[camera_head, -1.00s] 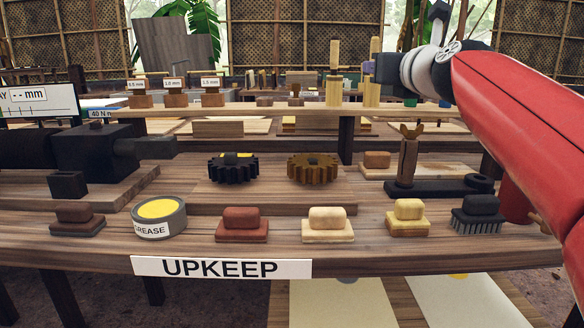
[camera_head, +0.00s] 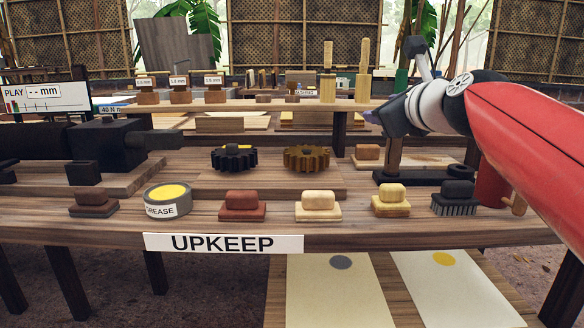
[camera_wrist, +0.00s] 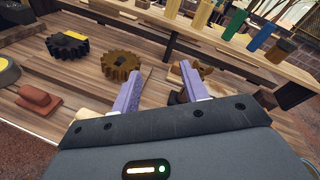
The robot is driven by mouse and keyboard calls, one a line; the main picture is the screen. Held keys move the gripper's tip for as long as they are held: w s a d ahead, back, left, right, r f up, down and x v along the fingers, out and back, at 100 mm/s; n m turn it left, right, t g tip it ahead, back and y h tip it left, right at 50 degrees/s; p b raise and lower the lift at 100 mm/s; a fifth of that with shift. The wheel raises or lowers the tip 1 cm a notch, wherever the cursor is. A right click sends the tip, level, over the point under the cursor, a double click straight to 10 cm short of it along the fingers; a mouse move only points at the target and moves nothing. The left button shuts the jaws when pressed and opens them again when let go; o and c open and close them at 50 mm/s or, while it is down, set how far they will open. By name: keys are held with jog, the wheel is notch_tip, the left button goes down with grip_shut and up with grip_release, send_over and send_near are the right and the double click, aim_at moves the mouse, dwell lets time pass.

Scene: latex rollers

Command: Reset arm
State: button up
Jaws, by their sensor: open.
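My gripper (camera_wrist: 165,92) shows in the wrist view with its two purple fingers apart and nothing between them. In the head view my gripper (camera_head: 372,117) is at the right, raised above the table, near the wooden post (camera_head: 394,155) on a black base. The fingertips are small there and partly hidden by the wrist. In the wrist view the brown gear (camera_wrist: 121,68) lies beyond the left finger, and a wooden forked piece (camera_wrist: 190,70) is beyond the right finger.
The table holds a black gear (camera_head: 234,158), a grease tin (camera_head: 168,199), a red-brown block (camera_head: 242,205), a cream block (camera_head: 318,205), a yellow block (camera_head: 390,200) and a black brush (camera_head: 456,198). An UPKEEP sign (camera_head: 223,243) is on the front edge. A raised shelf (camera_head: 250,107) stands behind.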

jog(key=s+f+n+g+h, duration=0.1)
jog(key=s+f+n+g, duration=0.4)
jog(key=s+f+n, duration=0.8)
jog(key=s+a+f+n+g+h, duration=0.1)
jog(key=s+f+n+g, duration=0.4)
jog(key=s+f+n, duration=0.8)
notch_tip(320, 180, down, 8)
jog(key=shift+a+f+n+h, duration=0.1)
jog(key=shift+a+n+h, duration=0.1)
jog(key=shift+n+h, duration=0.65)
jog(key=shift+s, duration=0.1)
